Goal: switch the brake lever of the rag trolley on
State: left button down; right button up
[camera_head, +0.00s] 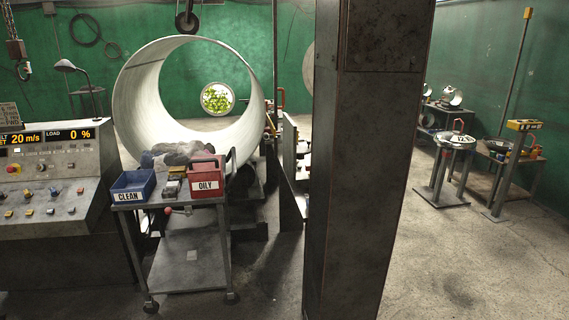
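The rag trolley (187,277) is a grey two-shelf cart on casters, standing left of centre on the concrete floor. A small red knob (168,211) shows just below the front edge of its top and looks like the end of the brake lever. The lever's arm is too small to read, so I cannot tell its setting. On the top stand a blue bin marked CLEAN (133,185) and a red bin marked OILY (206,180). Grey rags (176,154) lie behind them. Neither of my grippers is in view.
A control console (55,205) stands close to the trolley's left. A large metal cylinder (150,105) is behind it. A dark pillar (350,200) rises to its right. A stool-like stand (440,175) and a small table are far right; the right floor is mostly clear.

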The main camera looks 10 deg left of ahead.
aim_at(168, 211)
jog(key=i+j, duration=0.25)
jog(key=i, duration=0.2)
jog(key=i+j+u, duration=0.1)
jog(key=i, duration=0.4)
jog(key=i+j, duration=0.3)
jog(key=i, duration=0.15)
jog(key=i+j+u, duration=0.1)
jog(key=i, duration=0.4)
jog(key=j, duration=0.1)
